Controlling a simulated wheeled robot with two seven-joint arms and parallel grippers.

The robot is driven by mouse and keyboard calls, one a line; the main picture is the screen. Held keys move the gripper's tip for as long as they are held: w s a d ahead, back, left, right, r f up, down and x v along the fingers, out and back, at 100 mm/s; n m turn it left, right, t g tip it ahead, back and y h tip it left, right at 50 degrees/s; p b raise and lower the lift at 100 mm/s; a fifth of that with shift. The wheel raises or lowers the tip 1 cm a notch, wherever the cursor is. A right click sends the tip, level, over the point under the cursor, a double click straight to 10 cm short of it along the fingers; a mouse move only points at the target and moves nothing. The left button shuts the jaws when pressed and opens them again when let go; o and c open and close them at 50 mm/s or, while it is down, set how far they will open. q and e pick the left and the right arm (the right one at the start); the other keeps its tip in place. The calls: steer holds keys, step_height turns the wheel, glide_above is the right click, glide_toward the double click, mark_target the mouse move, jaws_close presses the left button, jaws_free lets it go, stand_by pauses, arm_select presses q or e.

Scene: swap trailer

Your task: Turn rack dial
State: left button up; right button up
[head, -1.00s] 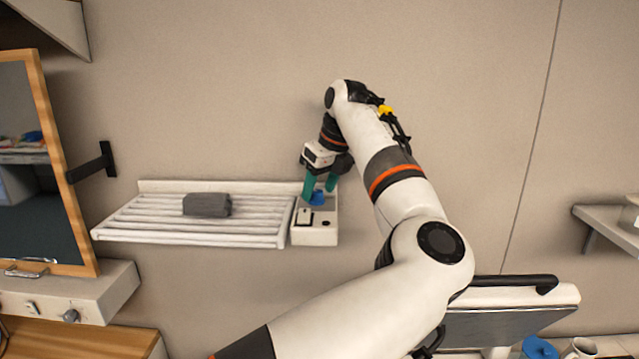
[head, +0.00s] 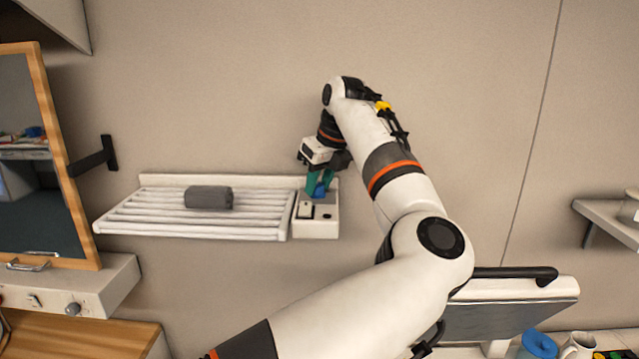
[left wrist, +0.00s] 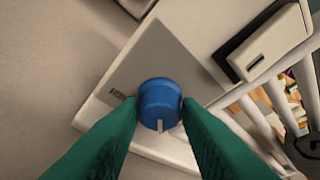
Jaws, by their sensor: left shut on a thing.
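The rack dial is a blue round knob with a pale pointer line; it shows in the left wrist view (left wrist: 160,104) and, small, in the head view (head: 319,189). It sits on the white control box (head: 316,228) at the right end of the white slatted rack (head: 190,217). My left gripper (head: 319,183) has its green fingers on both sides of the dial, shut on it. In the left wrist view the pointer line faces the bottom, between the fingers. The right gripper is not in view.
A grey rolled cloth (head: 209,197) lies on the rack. The box also carries a rocker switch (head: 305,211). A wood-framed mirror or window (head: 45,150) is at the left. A wall shelf (head: 605,215) and a blue lidded item (head: 538,345) are at the right.

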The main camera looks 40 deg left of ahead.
arm_select(q)
steer(key=m+t+b, duration=0.1)
steer(key=m+b, duration=0.1)
steer(key=b, duration=0.1)
steer(key=m+t+b, duration=0.1)
steer(key=m+b, duration=0.2)
steer(key=shift+s+f+h, duration=0.15)
steer(key=shift+h, duration=0.15)
steer(key=m+b, duration=0.2)
steer(key=m, duration=0.1)
steer(key=shift+a+t+h+b, duration=0.1)
steer(key=shift+t+h+b, duration=0.2)
steer(key=shift+t+h, duration=0.1)
steer(key=m+b, duration=0.1)
steer(key=m, duration=0.1)
steer(key=m+t+h+b, duration=0.1)
steer(key=m, duration=0.1)
steer(key=shift+s+a+m+h+b, duration=0.1)
steer(key=shift+a+m+h+b, duration=0.05)
steer(key=shift+m+h+b, duration=0.2)
steer(key=m, duration=0.1)
steer(key=m+h+b, duration=0.1)
steer(key=m, duration=0.2)
steer(key=shift+r+m+h, duration=0.25)
steer(key=shift+m+h, duration=0.1)
steer(key=o, duration=1)
steer(key=shift+c, duration=0.2)
steer(key=v, duration=1.2)
